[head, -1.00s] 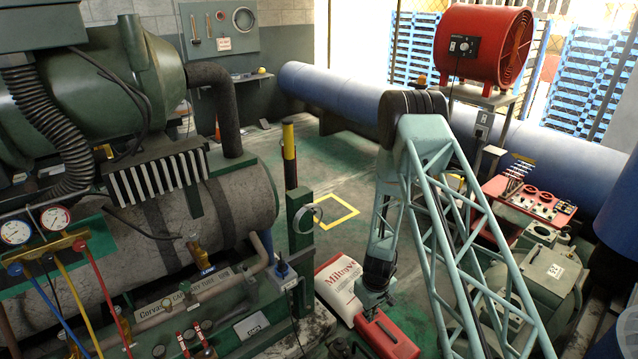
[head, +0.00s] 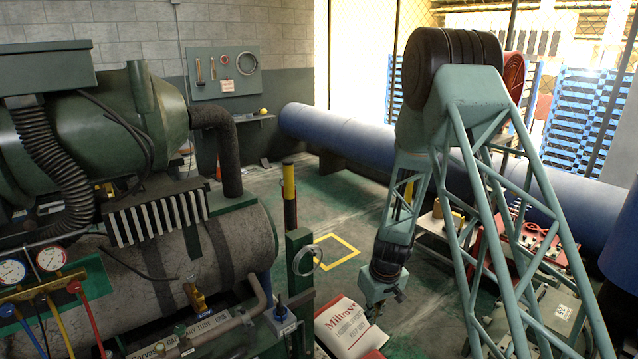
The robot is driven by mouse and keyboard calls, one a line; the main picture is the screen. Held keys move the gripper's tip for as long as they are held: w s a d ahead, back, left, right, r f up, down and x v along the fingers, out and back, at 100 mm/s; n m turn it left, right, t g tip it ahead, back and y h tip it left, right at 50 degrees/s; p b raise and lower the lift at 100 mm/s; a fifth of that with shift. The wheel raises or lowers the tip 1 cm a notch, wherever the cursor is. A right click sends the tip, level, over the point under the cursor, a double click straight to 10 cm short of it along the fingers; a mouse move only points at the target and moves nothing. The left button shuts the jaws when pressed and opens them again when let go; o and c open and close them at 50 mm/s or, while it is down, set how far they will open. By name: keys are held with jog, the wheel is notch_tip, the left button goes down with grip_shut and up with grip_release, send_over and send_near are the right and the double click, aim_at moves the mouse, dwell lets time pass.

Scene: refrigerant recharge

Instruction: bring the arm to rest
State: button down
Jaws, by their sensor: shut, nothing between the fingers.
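My arm stands in the right half of the head view, folded at a high elbow, its forearm hanging down. My gripper (head: 386,299) is at the lower end, above and just right of the white sack with red lettering (head: 349,328). It is small and dark here. It is shut with nothing in it and appears apart from the sack.
A green chiller with gauges (head: 45,263) and hoses fills the left. A yellow-topped post (head: 289,188) and handwheel (head: 307,260) stand mid-floor. A blue pipe (head: 335,131) runs along the back. Floor by the yellow square (head: 335,259) is clear.

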jog(key=s+r+m, duration=0.1)
jog(key=s+r, duration=0.5)
jog(key=r, duration=0.6)
jog(key=s+r, duration=0.6)
jog(key=r, duration=0.7)
jog(key=s+r+m, duration=0.1)
jog(key=s+r, duration=0.5)
jog(key=r, duration=0.6)
jog(key=s+d+r+m, duration=0.1)
jog(key=s+r, duration=0.3)
jog(key=s, duration=0.6)
jog(key=s+d+r+m+t, duration=0.1)
jog(key=s+r, duration=0.3)
jog(key=s, duration=0.7)
jog(key=s+d+r+m, duration=0.1)
jog(key=s+r, duration=0.3)
jog(key=s, duration=0.7)
jog(key=shift+d+r+t, duration=0.35)
jog(key=shift+t, duration=0.05)
jog(key=shift+w, duration=0.1)
